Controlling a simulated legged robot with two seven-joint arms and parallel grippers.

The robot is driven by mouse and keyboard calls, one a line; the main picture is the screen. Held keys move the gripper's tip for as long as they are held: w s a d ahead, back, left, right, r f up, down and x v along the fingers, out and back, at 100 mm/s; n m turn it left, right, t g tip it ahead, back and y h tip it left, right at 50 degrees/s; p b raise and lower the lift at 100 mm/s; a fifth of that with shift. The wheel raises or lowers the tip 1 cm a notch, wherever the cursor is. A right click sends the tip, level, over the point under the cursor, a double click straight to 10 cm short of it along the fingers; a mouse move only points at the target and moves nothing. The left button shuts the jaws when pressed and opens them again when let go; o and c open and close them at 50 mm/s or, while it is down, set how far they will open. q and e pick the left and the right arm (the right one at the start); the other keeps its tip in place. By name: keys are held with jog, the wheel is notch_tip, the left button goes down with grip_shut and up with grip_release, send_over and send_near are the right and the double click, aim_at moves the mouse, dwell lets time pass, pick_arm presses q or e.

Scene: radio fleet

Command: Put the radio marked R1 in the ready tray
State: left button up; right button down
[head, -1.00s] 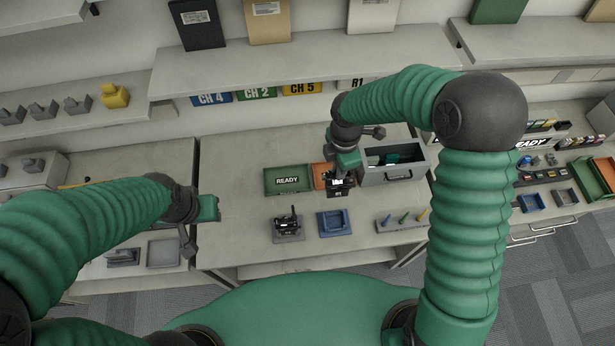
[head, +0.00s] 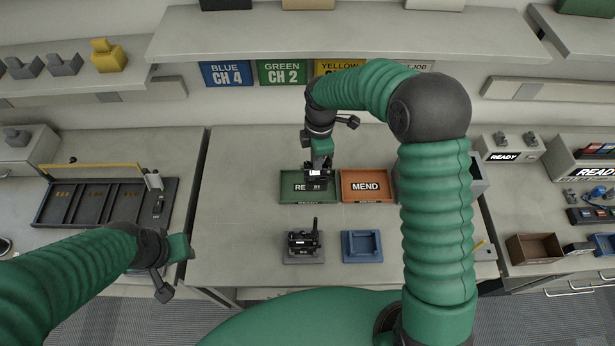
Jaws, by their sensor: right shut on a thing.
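My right gripper (head: 319,164) is shut on a small black radio (head: 316,174) with a pale label. The marking is too small to read surely. It holds the radio over the green ready tray (head: 288,175), covering part of the word READY. Whether the radio touches the tray floor I cannot tell. Another black radio (head: 302,241) with an upright antenna sits in a grey stand in front of the ready tray. My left gripper (head: 188,246) is at the left, away from the radios, and its fingers are not clear.
An orange MEND tray (head: 367,172) stands just right of the ready tray. A blue empty holder (head: 361,257) is in front of it. A dark partitioned tray (head: 84,215) lies on the left bench. My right arm hides part of the right side.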

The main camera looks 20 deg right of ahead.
aim_at(317, 175)
jog(key=f, duration=0.4)
jog(key=f+p, duration=0.1)
jog(key=f, duration=0.1)
jog(key=shift+d, duration=0.35)
jog(key=shift+d+f, duration=0.1)
jog(key=shift+d, duration=0.05)
jog(key=c, duration=1.9)
grip_release()
jog(key=o, duration=0.5)
jog(key=shift+a, duration=0.3)
jog(key=shift+c, duration=0.2)
pick_arm(q)
jog(key=shift+r, duration=0.55)
pick_arm(e)
jog(key=shift+a, duration=0.15)
